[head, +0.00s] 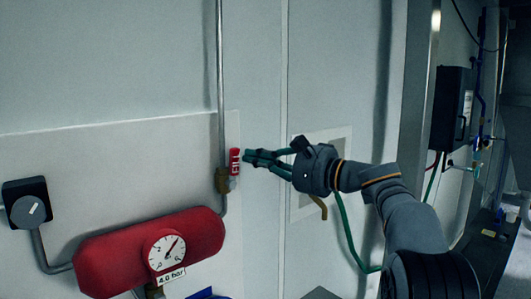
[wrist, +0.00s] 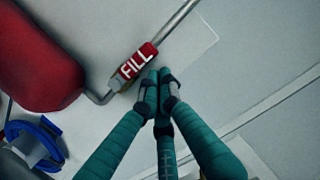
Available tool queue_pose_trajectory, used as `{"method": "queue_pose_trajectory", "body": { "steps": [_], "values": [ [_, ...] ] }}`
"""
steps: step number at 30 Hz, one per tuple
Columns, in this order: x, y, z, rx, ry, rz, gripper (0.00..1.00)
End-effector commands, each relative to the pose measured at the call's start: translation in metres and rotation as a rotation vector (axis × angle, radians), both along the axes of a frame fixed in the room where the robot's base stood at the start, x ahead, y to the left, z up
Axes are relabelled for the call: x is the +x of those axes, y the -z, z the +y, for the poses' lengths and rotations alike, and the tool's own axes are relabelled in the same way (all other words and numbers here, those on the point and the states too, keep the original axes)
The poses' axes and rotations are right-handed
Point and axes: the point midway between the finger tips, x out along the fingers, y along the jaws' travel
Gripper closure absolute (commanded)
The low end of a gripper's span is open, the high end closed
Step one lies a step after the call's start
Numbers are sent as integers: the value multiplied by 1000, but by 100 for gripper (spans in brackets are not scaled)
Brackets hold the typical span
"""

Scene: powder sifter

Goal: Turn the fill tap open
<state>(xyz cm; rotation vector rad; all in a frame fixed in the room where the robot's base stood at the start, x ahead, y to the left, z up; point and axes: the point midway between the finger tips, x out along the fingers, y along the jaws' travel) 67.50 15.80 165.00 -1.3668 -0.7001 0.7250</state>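The fill tap's red handle (head: 235,161), lettered FILL, stands upright beside the metal pipe, next to a brass valve body (head: 222,180). In the wrist view the red handle (wrist: 138,62) lies along the line of the pipe. My gripper (head: 248,157) is just right of the handle, fingers pointing left at it. In the wrist view the teal fingertips (wrist: 158,88) are drawn together, with nothing visible between them. They are close below the handle; whether they touch it I cannot tell.
A red tank (head: 110,258) with a round gauge (head: 167,249) reading near its label "4.0 bar" is below left. A dark knob box (head: 27,204) is at far left. A vertical pipe (head: 220,70) rises above the tap. A blue ring-shaped part (wrist: 35,140) shows low in the wrist view.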

Motion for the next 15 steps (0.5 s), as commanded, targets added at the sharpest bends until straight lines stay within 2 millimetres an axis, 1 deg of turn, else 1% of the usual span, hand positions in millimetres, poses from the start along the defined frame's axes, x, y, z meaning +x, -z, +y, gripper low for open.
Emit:
{"method": "queue_pose_trajectory", "body": {
  "steps": [12, 15],
  "values": [
    [-2, 0, 2, -1, 0, 0, 100],
    [-5, 1, 6, -25, -2, -21, 100]
  ]
}}
